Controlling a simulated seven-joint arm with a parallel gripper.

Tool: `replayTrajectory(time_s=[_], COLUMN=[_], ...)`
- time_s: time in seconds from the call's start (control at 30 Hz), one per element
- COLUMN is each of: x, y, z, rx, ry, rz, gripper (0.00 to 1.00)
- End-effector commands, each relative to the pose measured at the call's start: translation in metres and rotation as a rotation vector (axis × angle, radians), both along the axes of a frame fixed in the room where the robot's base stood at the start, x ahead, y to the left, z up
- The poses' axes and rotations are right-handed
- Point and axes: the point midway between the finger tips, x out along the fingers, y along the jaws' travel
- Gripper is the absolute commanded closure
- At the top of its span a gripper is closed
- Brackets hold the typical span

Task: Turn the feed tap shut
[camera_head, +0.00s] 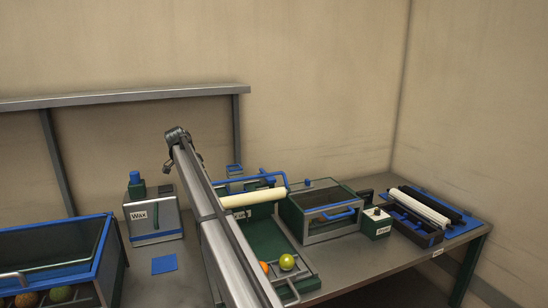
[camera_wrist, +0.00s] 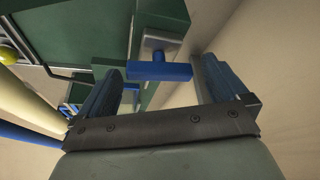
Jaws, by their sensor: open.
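The feed tap appears to be the blue T-shaped handle (camera_wrist: 160,71) in the wrist view. Its stem rises from a grey plate on a green housing (camera_wrist: 160,14). The crossbar lies across the picture, between the two fingertips as seen from the wrist. My gripper (camera_wrist: 162,74) is open, one finger on each side of the bar, with visible gaps. I cannot tell how far the tips are from the bar in depth. In the head view my arm crosses the green roller machine, and I cannot make out the gripper there.
A cream roller (camera_head: 253,198) and a green tray with an orange fruit (camera_head: 264,267) and a yellow-green fruit (camera_head: 287,262) lie beside my arm. A Wax can (camera_head: 153,216) stands left, a blue-handled box (camera_head: 321,208) right. The wall is close behind.

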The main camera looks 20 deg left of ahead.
Motion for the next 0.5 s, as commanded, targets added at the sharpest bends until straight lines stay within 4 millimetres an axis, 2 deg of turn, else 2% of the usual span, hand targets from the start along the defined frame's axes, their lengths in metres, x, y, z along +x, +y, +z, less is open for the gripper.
replayTrajectory(time_s=[0.5], x=[-0.0012], y=[-0.0039], z=[0.0], rx=[0.002], ry=[0.0], rz=[0.475], gripper=[0.0])
